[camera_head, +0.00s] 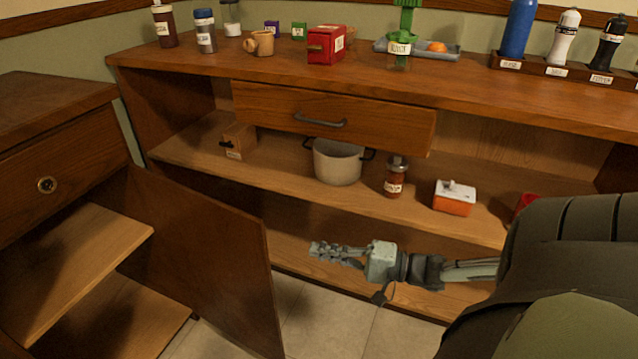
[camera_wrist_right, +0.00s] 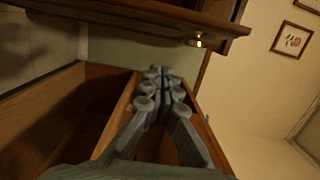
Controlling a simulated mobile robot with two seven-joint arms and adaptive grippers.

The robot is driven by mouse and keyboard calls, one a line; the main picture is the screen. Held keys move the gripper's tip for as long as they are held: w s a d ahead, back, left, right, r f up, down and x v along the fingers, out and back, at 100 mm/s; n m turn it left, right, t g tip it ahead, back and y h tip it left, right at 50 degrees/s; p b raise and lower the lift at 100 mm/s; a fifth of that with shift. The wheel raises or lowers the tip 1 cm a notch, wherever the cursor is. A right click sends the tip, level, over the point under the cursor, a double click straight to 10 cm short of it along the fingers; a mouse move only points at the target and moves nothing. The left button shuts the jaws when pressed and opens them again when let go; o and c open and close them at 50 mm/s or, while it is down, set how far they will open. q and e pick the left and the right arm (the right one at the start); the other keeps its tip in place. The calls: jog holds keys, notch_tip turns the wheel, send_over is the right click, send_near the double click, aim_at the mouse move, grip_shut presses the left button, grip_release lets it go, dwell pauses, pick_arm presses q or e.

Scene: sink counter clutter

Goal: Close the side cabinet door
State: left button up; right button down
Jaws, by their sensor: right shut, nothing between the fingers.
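The side cabinet (camera_head: 60,150) stands at the left. Its dark brown door (camera_head: 205,255) hangs open and juts out toward the main counter, leaving two light shelves behind it exposed. My right gripper (camera_head: 318,248) points left in front of the counter's lower shelf. It is shut and empty, to the right of the door's free edge, with a visible gap in the head view. In the right wrist view the closed fingers (camera_wrist_right: 162,78) lie in front of wooden panels; I cannot tell there whether they touch one. My left gripper is not in view.
The counter shelves hold a pot (camera_head: 338,163), a brown jar (camera_head: 395,178) and an orange box (camera_head: 454,198). Bottles and small items stand on the countertop (camera_head: 280,72). The tiled floor (camera_head: 330,310) beside the door is clear.

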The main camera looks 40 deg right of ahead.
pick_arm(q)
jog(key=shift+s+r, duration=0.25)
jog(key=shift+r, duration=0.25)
pick_arm(e)
jog(key=w+a, duration=0.4)
jog(key=a, duration=0.3)
jog(key=shift+w+a, duration=0.15)
jog(key=shift+w, duration=0.2)
jog(key=shift+a, duration=0.1)
